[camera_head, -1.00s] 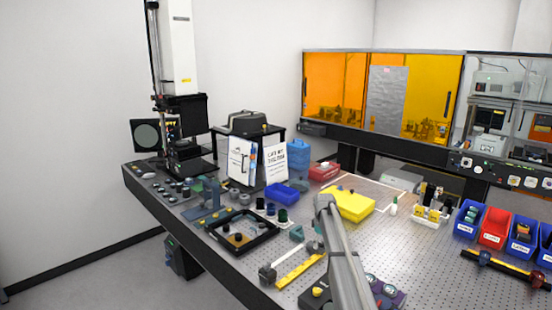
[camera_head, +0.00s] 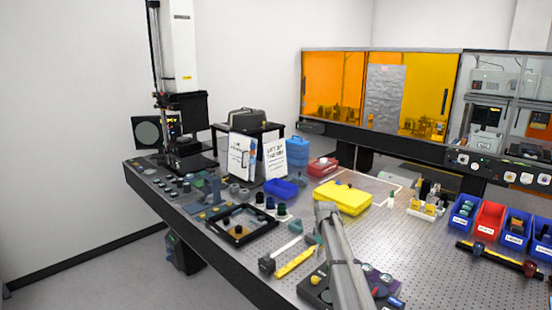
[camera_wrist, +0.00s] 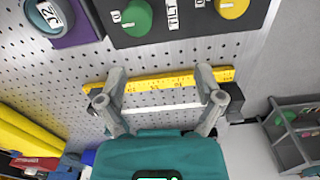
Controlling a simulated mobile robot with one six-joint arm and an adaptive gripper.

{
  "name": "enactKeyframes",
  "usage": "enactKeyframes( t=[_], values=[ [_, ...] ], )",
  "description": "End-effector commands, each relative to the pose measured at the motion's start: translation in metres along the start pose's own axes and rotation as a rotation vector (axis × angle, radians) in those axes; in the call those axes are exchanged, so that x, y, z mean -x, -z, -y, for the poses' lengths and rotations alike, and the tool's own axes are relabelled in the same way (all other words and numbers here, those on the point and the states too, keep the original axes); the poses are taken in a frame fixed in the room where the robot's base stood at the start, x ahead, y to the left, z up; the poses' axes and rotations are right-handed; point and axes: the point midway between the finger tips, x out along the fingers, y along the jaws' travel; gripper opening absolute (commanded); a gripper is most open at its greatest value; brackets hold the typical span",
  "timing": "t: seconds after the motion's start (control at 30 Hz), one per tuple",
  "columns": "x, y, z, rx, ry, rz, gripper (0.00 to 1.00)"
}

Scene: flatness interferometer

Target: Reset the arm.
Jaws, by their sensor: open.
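My arm (camera_head: 340,255) reaches over the front of the perforated optical table (camera_head: 400,240). My gripper (camera_wrist: 160,78) is open in the wrist view, its two grey fingers spread wide with nothing held between them. Beyond the fingers lie a yellow ruler (camera_wrist: 160,84) and a pale bar (camera_wrist: 160,109). In the head view the yellow ruler (camera_head: 296,262) lies left of my arm, and the gripper is largely hidden behind the arm. I cannot tell its exact height above the table.
A dark control box with knobs (camera_wrist: 185,15) lies close to the gripper. A black-framed tray (camera_head: 215,232), a yellow block (camera_head: 342,197), a blue bin (camera_head: 282,189) and a red bin (camera_head: 487,220) stand on the table. Bare perforated surface shows right of my arm.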

Motion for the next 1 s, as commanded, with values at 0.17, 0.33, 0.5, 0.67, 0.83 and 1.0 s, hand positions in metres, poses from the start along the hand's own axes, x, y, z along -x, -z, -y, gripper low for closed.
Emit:
enactKeyframes(
  t=[0.17, 0.33, 0.5, 0.67, 0.83, 1.0],
  values=[
    [-0.014, -0.037, 0.031, -0.073, 0.0, 0.0, 0.86],
    [-0.03, -0.087, 0.073, -0.187, 0.0, 0.0, 0.86],
    [-0.049, -0.146, 0.122, -0.328, 0.0, 0.0, 0.86],
    [-0.066, -0.2, 0.166, -0.462, -0.001, 0.001, 0.86],
    [-0.079, -0.246, 0.203, -0.581, -0.001, 0.001, 0.86],
    [-0.085, -0.269, 0.221, -0.649, -0.001, 0.0, 0.86]
  ],
)
